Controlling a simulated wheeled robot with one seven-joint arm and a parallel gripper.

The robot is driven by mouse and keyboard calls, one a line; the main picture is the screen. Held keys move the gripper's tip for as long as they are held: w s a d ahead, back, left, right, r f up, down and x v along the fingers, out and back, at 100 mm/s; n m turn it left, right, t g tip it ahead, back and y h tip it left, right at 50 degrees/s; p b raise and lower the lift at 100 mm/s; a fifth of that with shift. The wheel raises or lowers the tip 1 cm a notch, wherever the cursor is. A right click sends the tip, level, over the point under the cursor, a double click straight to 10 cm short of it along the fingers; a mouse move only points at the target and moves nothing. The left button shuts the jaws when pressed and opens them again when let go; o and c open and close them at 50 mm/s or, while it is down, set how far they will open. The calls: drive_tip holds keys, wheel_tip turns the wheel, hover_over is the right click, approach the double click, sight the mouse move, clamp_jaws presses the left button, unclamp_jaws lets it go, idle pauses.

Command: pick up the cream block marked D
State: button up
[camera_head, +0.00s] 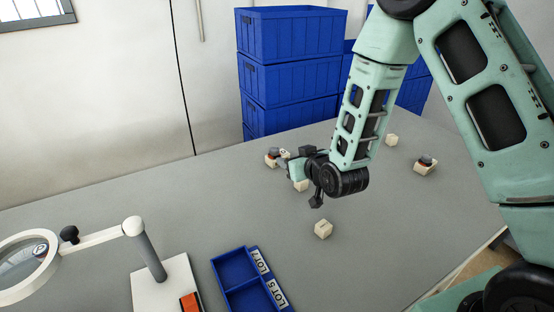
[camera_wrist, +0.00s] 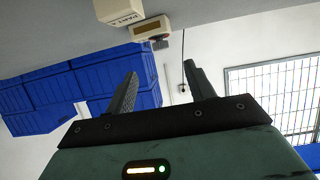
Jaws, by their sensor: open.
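Several cream blocks lie on the grey table in the head view. One block (camera_head: 323,229) stands alone in front of my gripper, one (camera_head: 301,185) is partly hidden beneath it, and one (camera_head: 391,140) is farther back. No letter D is readable on any of them. My gripper (camera_head: 281,159) is low over the table, pointing left; its fingers are open and empty in the wrist view (camera_wrist: 161,75).
Cream pieces with dark tops stand at the right (camera_head: 425,168) and left of my gripper (camera_head: 270,160). A blue divided tray (camera_head: 237,257) and a magnifier stand (camera_head: 150,250) are in front. Blue crates (camera_head: 290,75) are stacked behind. The right front table is clear.

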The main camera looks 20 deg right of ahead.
sight(275, 150)
drive_tip(key=x, duration=0.8)
drive_tip(key=shift+r+p+x, duration=0.2)
drive_tip(key=shift+p+x, duration=0.4)
drive_tip(key=shift+x, duration=1.95)
clamp_jaws()
